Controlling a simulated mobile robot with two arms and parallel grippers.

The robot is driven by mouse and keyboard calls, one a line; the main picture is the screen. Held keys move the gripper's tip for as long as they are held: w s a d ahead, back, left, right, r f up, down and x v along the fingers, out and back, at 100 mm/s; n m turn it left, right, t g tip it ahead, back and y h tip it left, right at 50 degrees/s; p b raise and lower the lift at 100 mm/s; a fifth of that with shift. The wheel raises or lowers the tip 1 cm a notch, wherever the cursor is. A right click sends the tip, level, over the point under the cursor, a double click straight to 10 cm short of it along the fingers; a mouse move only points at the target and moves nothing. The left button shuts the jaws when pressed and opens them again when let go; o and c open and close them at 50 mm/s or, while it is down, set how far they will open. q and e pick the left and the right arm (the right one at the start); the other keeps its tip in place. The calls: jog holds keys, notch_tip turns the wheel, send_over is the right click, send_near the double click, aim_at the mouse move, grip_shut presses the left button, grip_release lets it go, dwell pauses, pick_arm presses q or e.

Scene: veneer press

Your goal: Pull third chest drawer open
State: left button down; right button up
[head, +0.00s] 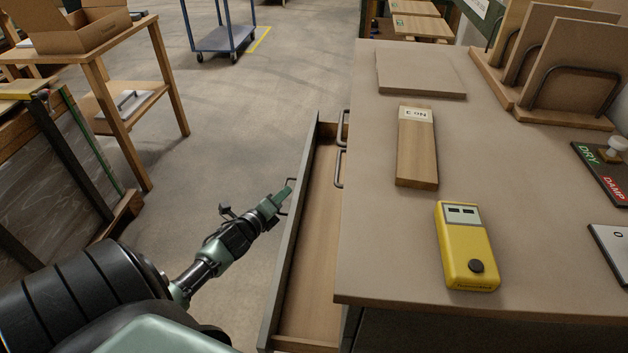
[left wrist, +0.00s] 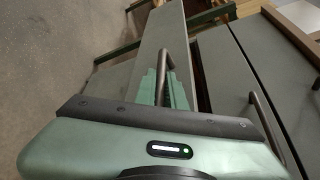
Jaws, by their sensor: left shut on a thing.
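A long, shallow drawer (head: 312,235) stands pulled out from the left side of the chest (head: 385,275) in the head view. Its wooden inside shows bare where visible. My left gripper (head: 284,195) is at the outer face of the drawer front, shut on its dark bar handle (head: 291,183). In the left wrist view the green fingers of the gripper (left wrist: 166,88) close around the handle (left wrist: 164,66). I cannot tell the drawer's number in the stack from these views. My right gripper is not in view.
Two more bar handles (head: 338,168) show at the chest's side. On the top are a yellow meter (head: 466,245), a labelled wood block (head: 417,155), a flat board (head: 420,73) and a rack of panels (head: 545,112). The floor (head: 230,130) left of the drawer is clear.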

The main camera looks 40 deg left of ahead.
pick_arm(q)
jog(key=s+a+b, duration=0.2)
jog(key=s+a, duration=0.4)
jog(key=a, duration=0.4)
jog(key=s+a+b, duration=0.1)
jog(key=s+a, duration=0.6)
jog(key=a, duration=0.4)
jog(key=shift+b, duration=0.4)
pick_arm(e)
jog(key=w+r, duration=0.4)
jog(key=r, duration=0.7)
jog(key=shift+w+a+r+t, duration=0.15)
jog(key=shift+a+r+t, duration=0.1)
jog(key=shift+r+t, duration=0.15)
pick_arm(q)
jog(key=c, duration=1.8)
grip_release()
jog(key=shift+o, duration=0.2)
